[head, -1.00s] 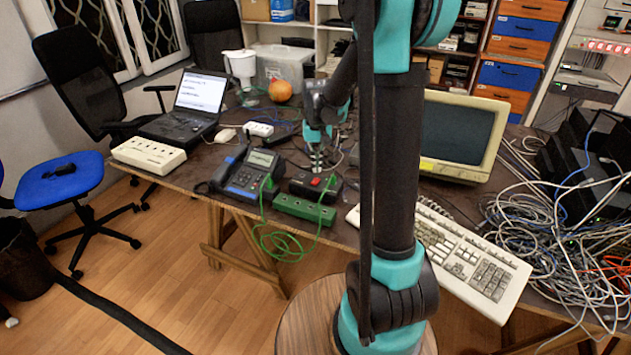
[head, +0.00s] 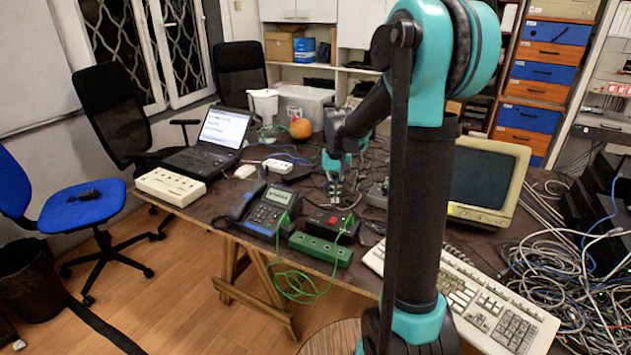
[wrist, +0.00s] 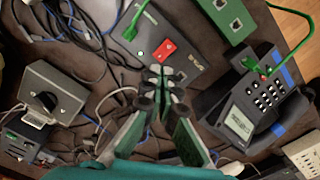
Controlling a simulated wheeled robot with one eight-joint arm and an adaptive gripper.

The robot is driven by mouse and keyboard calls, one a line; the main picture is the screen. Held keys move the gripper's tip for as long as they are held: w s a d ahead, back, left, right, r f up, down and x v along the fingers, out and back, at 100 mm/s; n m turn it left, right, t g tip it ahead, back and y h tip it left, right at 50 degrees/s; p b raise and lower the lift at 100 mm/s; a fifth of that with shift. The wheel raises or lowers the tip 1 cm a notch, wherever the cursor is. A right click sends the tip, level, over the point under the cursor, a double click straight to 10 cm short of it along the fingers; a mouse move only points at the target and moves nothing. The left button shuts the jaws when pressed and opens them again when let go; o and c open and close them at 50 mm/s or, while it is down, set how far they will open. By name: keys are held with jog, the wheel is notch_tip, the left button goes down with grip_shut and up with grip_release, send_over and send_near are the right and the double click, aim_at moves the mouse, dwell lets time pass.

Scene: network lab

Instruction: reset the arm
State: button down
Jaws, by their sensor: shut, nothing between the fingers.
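My gripper (head: 335,198) is shut and empty, pointing down over the cluttered table (head: 215,208). In the head view it is just behind the black box with a red switch (head: 330,222). In the wrist view its fingertips (wrist: 162,76) meet beside that box (wrist: 187,38); I cannot tell how high above the table they are. My arm rises in front of the head camera and hides part of the table and the monitor.
A desk phone (head: 268,208) and green block (head: 320,250) with green cable lie close by. A keyboard (head: 480,300), monitor (head: 485,180) and tangled cables (head: 560,270) are right. A laptop (head: 210,145), power strip (head: 170,186) and orange ball (head: 301,128) are left and behind.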

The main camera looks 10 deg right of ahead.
jog(key=s+d+f+t, duration=0.1)
jog(key=s+f, duration=0.1)
jog(key=s, duration=0.5)
jog(key=s+d+f+t, duration=0.1)
jog(key=s+f, duration=0.1)
jog(key=s, duration=0.6)
jog(key=s+d+f+t, duration=0.2)
jog(key=s, duration=0.6)
jog(key=shift+f+n, duration=0.25)
jog(key=shift+n, duration=0.15)
